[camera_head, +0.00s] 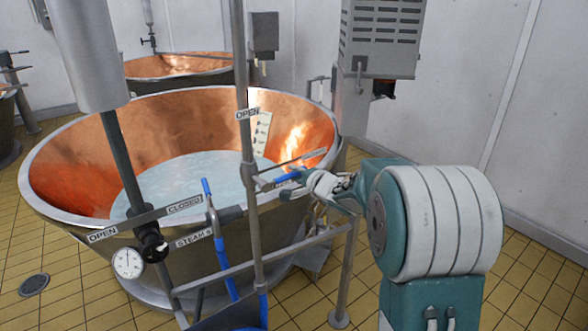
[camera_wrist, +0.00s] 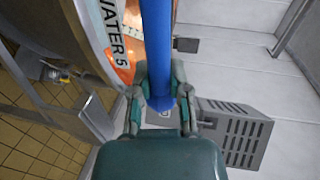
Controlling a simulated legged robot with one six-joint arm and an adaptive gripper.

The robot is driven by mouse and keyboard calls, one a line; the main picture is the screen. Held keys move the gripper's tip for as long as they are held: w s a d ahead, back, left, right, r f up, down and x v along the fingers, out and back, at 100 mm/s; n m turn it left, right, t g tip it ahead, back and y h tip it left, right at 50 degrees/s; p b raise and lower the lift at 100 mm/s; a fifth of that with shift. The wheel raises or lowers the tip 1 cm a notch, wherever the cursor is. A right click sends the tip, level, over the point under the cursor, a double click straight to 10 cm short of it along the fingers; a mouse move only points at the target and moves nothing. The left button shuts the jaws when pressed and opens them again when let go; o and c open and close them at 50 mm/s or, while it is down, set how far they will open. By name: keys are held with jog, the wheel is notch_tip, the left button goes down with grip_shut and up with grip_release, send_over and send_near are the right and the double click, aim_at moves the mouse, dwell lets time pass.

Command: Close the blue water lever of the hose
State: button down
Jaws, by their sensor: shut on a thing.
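The blue water lever (camera_head: 288,175) sticks out from the vertical pipe (camera_head: 250,170) in front of the large copper vat, in the middle of the head view. My gripper (camera_head: 312,182) reaches it from the right and is shut on it. In the wrist view the blue lever (camera_wrist: 157,35) runs down from the top edge between the two fingers of my gripper (camera_wrist: 160,88). A "WATER 5" label (camera_wrist: 113,40) shows beside the lever. The fingers hide part of the lever's end in the head view.
The large copper vat (camera_head: 60,205) holds pale liquid behind the pipes. A second blue-handled lever (camera_head: 206,188), a gauge (camera_head: 128,263), a steam label (camera_head: 194,239) and a blue hose (camera_head: 227,285) are at left. A horizontal rail (camera_head: 300,246) runs below my gripper. Tiled floor is free at right.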

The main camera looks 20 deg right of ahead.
jog(key=shift+f+m, duration=0.3)
jog(key=shift+f, duration=0.2)
jog(key=c, duration=0.6)
grip_release()
jog(key=shift+d, duration=0.1)
jog(key=shift+s+d+r, duration=0.15)
jog(key=shift+s+r, duration=0.05)
jog(key=shift+s, duration=0.15)
jog(key=v, duration=1.1)
jog(key=shift+d, duration=0.15)
